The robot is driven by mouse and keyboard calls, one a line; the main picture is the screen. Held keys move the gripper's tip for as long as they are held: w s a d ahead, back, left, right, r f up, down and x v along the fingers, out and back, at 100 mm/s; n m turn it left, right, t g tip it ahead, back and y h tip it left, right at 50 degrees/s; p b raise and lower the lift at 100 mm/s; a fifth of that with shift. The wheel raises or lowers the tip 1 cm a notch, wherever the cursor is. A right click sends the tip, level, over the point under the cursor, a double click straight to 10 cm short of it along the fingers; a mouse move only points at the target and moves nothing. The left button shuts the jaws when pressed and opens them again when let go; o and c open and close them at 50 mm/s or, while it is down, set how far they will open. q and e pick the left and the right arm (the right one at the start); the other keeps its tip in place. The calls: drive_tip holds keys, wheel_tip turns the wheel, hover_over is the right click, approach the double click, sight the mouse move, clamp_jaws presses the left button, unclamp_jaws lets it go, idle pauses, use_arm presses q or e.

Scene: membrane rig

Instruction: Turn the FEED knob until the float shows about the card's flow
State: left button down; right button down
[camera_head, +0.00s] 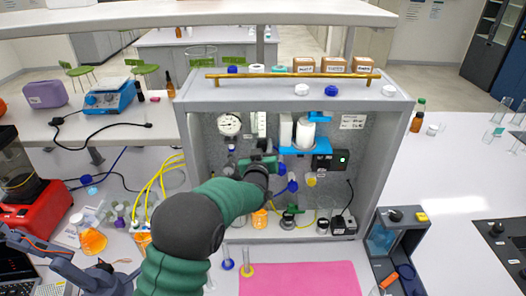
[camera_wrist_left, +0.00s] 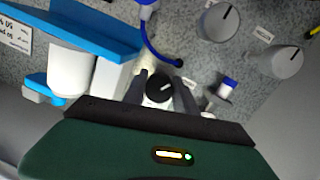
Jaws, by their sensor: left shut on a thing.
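The grey membrane rig (camera_head: 399,150) stands on the bench. My left gripper (camera_head: 262,164) is at its back panel, below the flow tube (camera_head: 261,124). In the left wrist view its two dark fingers (camera_wrist_left: 163,94) are shut on a black knob (camera_wrist_left: 159,88) with a white pointer line. The gripper hides this knob in the head view, and I cannot read its label. The card (camera_head: 353,122) is on the panel's upper right and shows upside down in the wrist view (camera_wrist_left: 15,30). Its text and the float's height are too small to read. My right gripper is not in view.
Two grey knobs (camera_wrist_left: 220,20) (camera_wrist_left: 281,62), a blue tube (camera_wrist_left: 152,38) and a blue-capped fitting (camera_wrist_left: 225,88) are near the fingers. A white cylinder (camera_head: 305,133) sits in a blue holder. A round gauge (camera_head: 229,124) is left of the tube. A pink mat (camera_head: 300,280) lies in front.

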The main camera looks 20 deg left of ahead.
use_arm(q)
drive_tip(key=shift+d+m, duration=0.1)
drive_tip(key=shift+m, duration=0.7)
drive_tip(key=m, duration=0.2)
drive_tip(key=shift+r+m+y, duration=0.1)
drive_tip(key=shift+m+y, duration=0.2)
drive_tip(key=m+g+p, duration=0.1)
drive_tip(key=m+p, duration=0.1)
drive_tip(key=m, duration=0.1)
drive_tip(key=shift+m+y, duration=0.3)
drive_tip(key=shift+m+y+p, duration=0.3)
drive_tip(key=shift+m+p, duration=0.45)
drive_tip(key=shift+m, duration=0.15)
drive_tip(key=c, duration=1)
unclamp_jaws()
drive_tip(key=shift+d, duration=0.1)
